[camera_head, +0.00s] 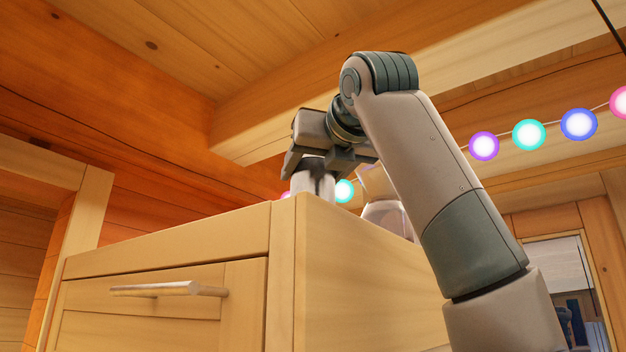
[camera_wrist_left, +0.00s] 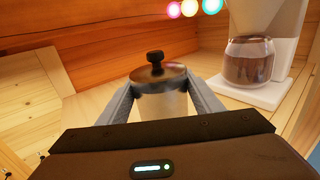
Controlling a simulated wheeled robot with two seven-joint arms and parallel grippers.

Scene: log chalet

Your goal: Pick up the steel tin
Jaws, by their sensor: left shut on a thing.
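The steel tin (camera_wrist_left: 162,104) is a pale cylinder with a shiny metal lid and a black knob. It stands upright between the two fingers of my left gripper (camera_wrist_left: 160,88) in the left wrist view, and the fingers are shut on its sides. In the head view, the tin (camera_head: 313,183) shows below my left gripper (camera_head: 322,160), at the near corner of the cabinet top. Its base is hidden by the cabinet edge there, so I cannot tell whether it touches the top. My right gripper is in neither view.
A white coffee maker (camera_wrist_left: 268,35) with a glass jug (camera_wrist_left: 248,62) stands right of the tin on the wooden top. The wooden cabinet (camera_head: 170,270) has a drawer with a metal handle (camera_head: 155,289). A string of coloured lights (camera_head: 529,134) hangs behind.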

